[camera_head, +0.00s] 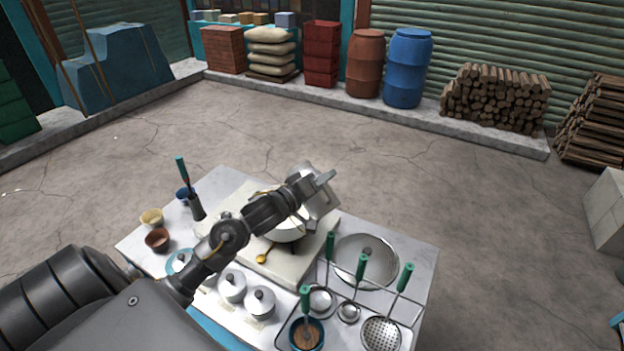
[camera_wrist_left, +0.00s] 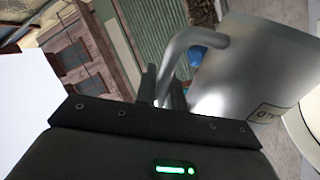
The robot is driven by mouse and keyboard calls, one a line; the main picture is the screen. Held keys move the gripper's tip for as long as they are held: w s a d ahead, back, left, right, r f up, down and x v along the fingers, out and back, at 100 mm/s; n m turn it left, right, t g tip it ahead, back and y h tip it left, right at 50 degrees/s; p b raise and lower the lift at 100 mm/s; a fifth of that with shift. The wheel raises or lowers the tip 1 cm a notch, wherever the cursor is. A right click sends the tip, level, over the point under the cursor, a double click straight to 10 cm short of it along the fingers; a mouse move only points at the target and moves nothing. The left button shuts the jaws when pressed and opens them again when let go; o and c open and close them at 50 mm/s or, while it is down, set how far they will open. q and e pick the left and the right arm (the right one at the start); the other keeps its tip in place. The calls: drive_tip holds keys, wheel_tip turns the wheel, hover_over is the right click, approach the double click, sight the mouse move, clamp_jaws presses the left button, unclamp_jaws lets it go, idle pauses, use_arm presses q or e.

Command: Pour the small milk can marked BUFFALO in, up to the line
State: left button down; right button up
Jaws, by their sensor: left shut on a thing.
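My left gripper (camera_head: 316,184) is shut on the handle of a silver metal milk can (camera_head: 319,204), held beside and above the pale pan (camera_head: 284,232). In the left wrist view the can (camera_wrist_left: 245,70) fills the right side and looks tilted, its bent handle running to the fingers (camera_wrist_left: 164,90). A label on the can shows only in part, and I cannot read it as BUFFALO. My arm hides much of the pan, and no line in it can be made out. Lidded cans (camera_head: 232,286) stand at the table's front. My right gripper is not in view.
The pan sits on a pale slab (camera_head: 287,267) with a gold spoon (camera_head: 262,258) nearby. Small cups (camera_head: 157,239) stand at the left. The floor beyond is clear.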

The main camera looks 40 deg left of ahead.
use_arm(q)
drive_tip(key=shift+s+d+r+m, duration=0.2)
drive_tip(key=shift+d+r+m, duration=0.15)
drive_tip(key=shift+m, duration=0.25)
drive_tip(key=shift+a+r+m+y, duration=0.15)
drive_tip(key=shift+m+y, duration=0.15)
drive_tip(key=shift+m, duration=0.2)
drive_tip(key=shift+a+m, duration=0.2)
drive_tip(key=shift+m, duration=0.1)
drive_tip(key=shift+a+f+m, duration=0.1)
drive_tip(key=shift+f+m, duration=0.35)
drive_tip(key=shift+m, duration=0.45)
drive_tip(key=f+m+b, duration=0.1)
drive_tip(key=m+b, duration=0.1)
drive_tip(key=b, duration=0.1)
drive_tip(key=a+f+m+b, duration=0.1)
drive_tip(key=m+b, duration=0.1)
drive_tip(key=b, duration=0.2)
drive_tip(key=shift+w+a+f+m, duration=0.1)
drive_tip(key=shift+w+f+m, duration=0.1)
drive_tip(key=shift+m, duration=0.2)
drive_tip(key=shift+m+b, duration=0.3)
drive_tip(key=shift+b, duration=0.15)
drive_tip(key=shift+r+m+b, duration=0.15)
drive_tip(key=shift+m+b, duration=0.15)
drive_tip(key=shift+a, duration=0.1)
drive_tip(key=shift+s, duration=0.15)
